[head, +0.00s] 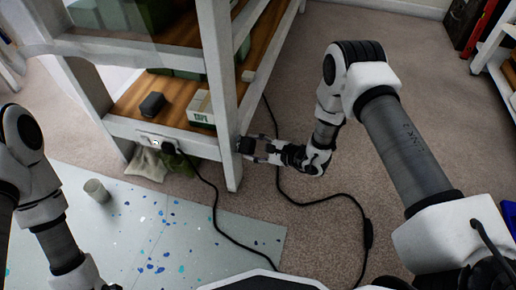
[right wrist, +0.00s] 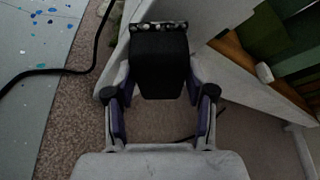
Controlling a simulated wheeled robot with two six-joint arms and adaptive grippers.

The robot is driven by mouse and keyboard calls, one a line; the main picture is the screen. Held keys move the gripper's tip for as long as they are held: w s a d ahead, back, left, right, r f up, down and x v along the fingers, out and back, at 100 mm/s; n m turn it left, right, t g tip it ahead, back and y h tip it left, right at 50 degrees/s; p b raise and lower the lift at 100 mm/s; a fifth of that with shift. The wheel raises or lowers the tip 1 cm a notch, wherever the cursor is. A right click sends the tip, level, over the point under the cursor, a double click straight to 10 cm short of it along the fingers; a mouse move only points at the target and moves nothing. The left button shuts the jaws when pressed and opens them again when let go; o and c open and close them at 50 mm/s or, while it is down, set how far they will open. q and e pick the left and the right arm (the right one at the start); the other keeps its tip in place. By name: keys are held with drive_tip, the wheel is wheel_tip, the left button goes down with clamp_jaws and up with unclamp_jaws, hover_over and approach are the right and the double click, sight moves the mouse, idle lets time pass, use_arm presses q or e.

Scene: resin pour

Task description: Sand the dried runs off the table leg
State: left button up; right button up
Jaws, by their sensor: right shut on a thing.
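The white table leg (head: 222,95) stands in the middle of the head view, its foot on the carpet beside the sheet. My right gripper (head: 258,150) is low at the leg's right side, shut on a dark block (head: 246,145). In the right wrist view the block (right wrist: 158,68) sits between the two fingers, its far end with a pale-speckled strip close to the white leg. I cannot tell whether it touches. No dried runs can be made out on the leg. My left arm shows at the left edge; its gripper is out of frame.
A grey sheet (head: 212,222) with blue spots covers the floor, with a cup (head: 96,190) on it. A black cable (head: 222,228) crosses sheet and carpet. A wooden shelf (head: 128,104) holds a dark block and a box (head: 201,108). Cloths (head: 147,164) lie beneath. Carpet at right is open.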

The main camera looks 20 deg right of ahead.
drive_tip(key=shift+w+a+b, duration=0.3)
drive_tip(key=shift+w+a, duration=0.25)
drive_tip(key=shift+a, duration=0.2)
idle(0.6)
drive_tip(key=shift+w+d+f+b, duration=0.1)
drive_tip(key=shift+w+d+b, duration=0.55)
drive_tip(key=shift+w+d, duration=0.55)
drive_tip(key=shift+w, duration=0.5)
drive_tip(key=shift+s+a+r+p, duration=0.2)
drive_tip(key=shift+s+a+p, duration=0.45)
drive_tip(key=shift+s+a, duration=0.7)
drive_tip(key=shift+s, duration=0.3)
